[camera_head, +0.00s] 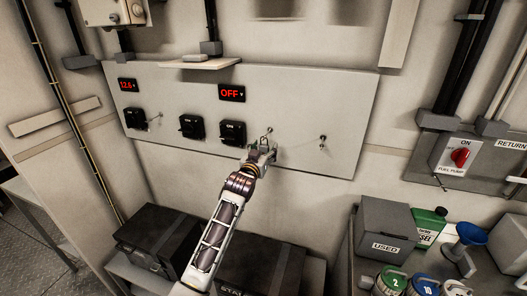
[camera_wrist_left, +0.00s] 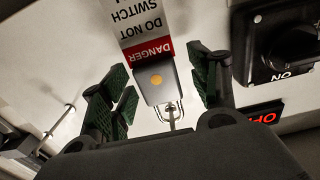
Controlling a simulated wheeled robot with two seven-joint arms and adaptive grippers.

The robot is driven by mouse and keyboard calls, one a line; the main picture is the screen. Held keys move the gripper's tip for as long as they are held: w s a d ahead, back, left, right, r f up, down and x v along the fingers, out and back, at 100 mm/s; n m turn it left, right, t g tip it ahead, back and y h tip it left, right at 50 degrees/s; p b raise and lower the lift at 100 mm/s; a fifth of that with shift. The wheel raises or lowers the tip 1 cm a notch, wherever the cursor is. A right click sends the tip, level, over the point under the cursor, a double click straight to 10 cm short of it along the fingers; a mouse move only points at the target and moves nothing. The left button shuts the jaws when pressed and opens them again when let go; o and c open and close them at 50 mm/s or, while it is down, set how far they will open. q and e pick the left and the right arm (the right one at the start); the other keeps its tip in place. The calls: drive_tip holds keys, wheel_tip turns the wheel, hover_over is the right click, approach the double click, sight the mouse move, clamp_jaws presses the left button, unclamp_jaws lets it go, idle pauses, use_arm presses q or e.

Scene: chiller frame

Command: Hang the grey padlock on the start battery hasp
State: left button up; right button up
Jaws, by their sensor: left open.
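The grey padlock (camera_wrist_left: 155,84), with a round brass spot and a red-and-white danger tag (camera_wrist_left: 148,38), shows in the left wrist view between my left gripper's green finger pads. My left gripper (camera_wrist_left: 160,88) is open, with a gap on each side of the padlock body. The shackle (camera_wrist_left: 180,108) is at the hasp pin (camera_wrist_left: 172,122) and looks looped around it; whether it is closed is unclear. In the head view my left gripper (camera_head: 264,152) is at the panel, right of the switches, and mostly hides the padlock. My right gripper is in neither view.
The panel (camera_head: 300,100) carries dark rotary switches (camera_head: 233,132), an OFF display (camera_head: 232,93) and another hasp (camera_head: 322,139) to the right. Dark battery boxes (camera_head: 155,236) stand below. A grey USED bin (camera_head: 386,226), bottles and a blue funnel (camera_head: 471,234) are lower right.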

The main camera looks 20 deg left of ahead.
use_arm(q)
drive_tip(key=shift+s, duration=0.1)
drive_tip(key=s, duration=1.1)
drive_tip(key=shift+s+a, duration=0.2)
drive_tip(key=shift+s, duration=0.2)
idle(0.6)
